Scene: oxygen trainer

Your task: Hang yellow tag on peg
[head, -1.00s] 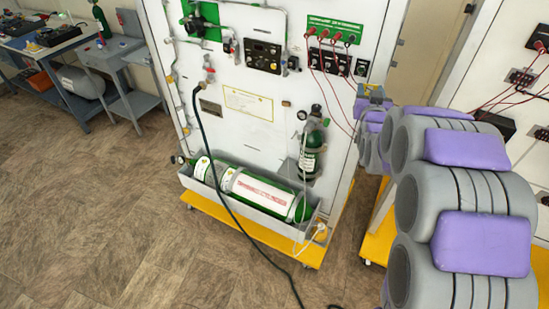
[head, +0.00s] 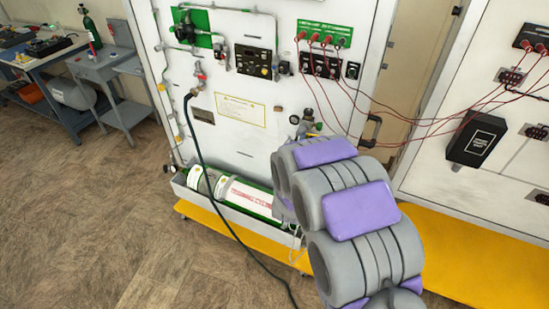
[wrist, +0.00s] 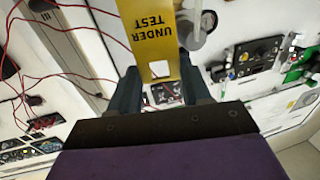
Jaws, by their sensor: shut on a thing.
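The yellow tag (wrist: 147,22), marked "UNDER TEST", is in the wrist view at top centre, between the two dark fingers of my gripper (wrist: 160,80). The fingers are shut on its near end, and the tag extends away from them. Its far end is cut off by the frame's top edge. A grey rounded part (wrist: 196,25) shows just right of the tag; I cannot tell whether it is the peg or whether the tag touches it. In the head view my arm hides the gripper and tag, and I cannot make out a peg.
The white panel (head: 235,135) carries gauges, valves and a black hose (head: 205,165). Red cables (head: 350,120) hang between it and the right panel (head: 425,165). A green cylinder (head: 262,197) lies at its foot above a yellow base (head: 215,225). Floor at left (head: 80,220) is clear.

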